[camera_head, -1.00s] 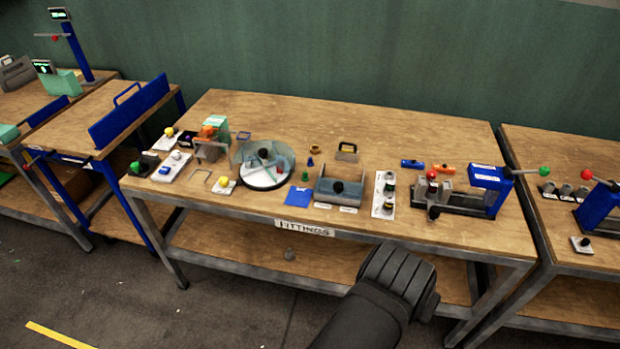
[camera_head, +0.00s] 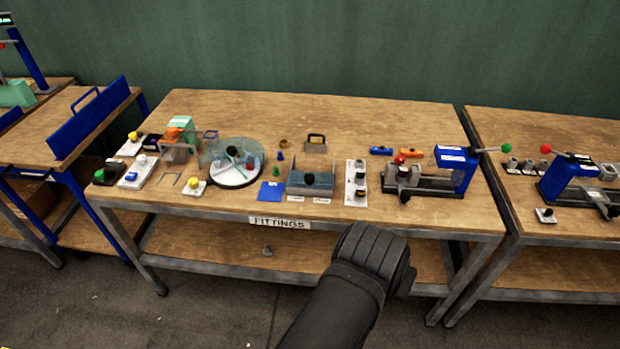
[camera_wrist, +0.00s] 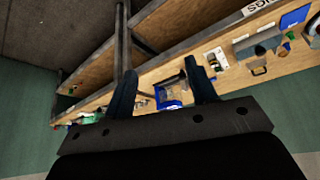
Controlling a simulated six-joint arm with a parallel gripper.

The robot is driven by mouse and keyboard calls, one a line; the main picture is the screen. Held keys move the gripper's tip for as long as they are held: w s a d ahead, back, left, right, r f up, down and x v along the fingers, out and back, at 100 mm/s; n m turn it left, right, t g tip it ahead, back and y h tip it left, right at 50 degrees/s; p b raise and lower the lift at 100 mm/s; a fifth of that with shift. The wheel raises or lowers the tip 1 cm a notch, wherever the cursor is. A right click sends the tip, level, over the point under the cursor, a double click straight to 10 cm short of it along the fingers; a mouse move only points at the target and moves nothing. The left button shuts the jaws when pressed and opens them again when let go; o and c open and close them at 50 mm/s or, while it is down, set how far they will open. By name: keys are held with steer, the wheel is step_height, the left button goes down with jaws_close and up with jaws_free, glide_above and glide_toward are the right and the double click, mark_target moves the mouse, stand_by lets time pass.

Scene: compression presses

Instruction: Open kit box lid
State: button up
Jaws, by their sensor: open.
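I cannot tell for sure which is the kit box, or whether a lid is shut. In the wrist view the grey box (camera_wrist: 258,43) is at the upper right. My gripper (camera_wrist: 162,68) is open and empty, its two dark fingers apart. In the head view my dark wrist hangs in front of the table's front edge, right of the box and touching nothing; the fingers are hidden.
A round clear-covered dial (camera_head: 232,165) stands left of the box. A white strip with black knobs (camera_head: 356,185) is close on its right, then a blue press (camera_head: 455,168). A blue card (camera_head: 271,192) lies at its front left. The table's back is clear.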

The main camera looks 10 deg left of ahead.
steer(key=w+d+r+t, duration=0.1)
steer(key=w+d+r, duration=0.3)
steer(key=w+r, duration=0.5)
steer(key=w+d+r+t, duration=0.1)
steer(key=w+d+r, duration=0.4)
steer(key=r, duration=0.8)
steer(key=w+r+n, duration=0.2)
steer(key=w+r, duration=0.1)
steer(key=w, duration=0.7)
steer(key=n+g+y, duration=0.2)
steer(key=n+g, duration=0.4)
steer(key=g, duration=0.1)
glide_above(310, 177)
step_height(310, 177, down, 25)
step_height(310, 177, down, 16)
steer(key=shift+w+f, duration=0.1)
steer(key=shift+f, duration=0.05)
